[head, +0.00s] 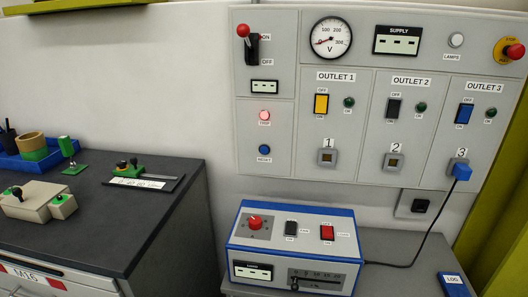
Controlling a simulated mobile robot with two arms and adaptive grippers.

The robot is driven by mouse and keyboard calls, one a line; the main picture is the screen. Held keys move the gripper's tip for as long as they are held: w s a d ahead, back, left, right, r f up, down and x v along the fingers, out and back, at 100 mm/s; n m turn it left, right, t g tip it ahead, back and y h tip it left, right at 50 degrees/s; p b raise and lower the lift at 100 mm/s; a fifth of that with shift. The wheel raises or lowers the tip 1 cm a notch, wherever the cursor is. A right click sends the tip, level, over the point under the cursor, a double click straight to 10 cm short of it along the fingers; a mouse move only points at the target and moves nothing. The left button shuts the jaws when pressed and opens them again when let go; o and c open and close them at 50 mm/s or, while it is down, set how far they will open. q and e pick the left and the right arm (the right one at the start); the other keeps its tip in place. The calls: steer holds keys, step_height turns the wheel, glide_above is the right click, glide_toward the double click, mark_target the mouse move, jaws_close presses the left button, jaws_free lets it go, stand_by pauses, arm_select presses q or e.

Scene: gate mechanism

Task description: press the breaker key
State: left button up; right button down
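No key with a readable "breaker" label shows in the head view, so I cannot tell which one it is. The grey wall panel (270,185) carries a lever with a red knob (243,31), which stands up near the ON label. Below it are a lit red STOP button (264,115) and a blue RESET button (264,149). The outlets have a yellow rocker (321,104), a black rocker (393,108) and a blue rocker (464,114). A blue plug (461,171) sits in socket 3. Neither of my grippers is in view.
A blue and white box (265,267) with a red knob, two rockers and a slider stands on a low grey table below the panel. A cable runs from it to the plug. A dark-topped cabinet (115,225) with small items is at left. A red stop button (514,51) is top right.

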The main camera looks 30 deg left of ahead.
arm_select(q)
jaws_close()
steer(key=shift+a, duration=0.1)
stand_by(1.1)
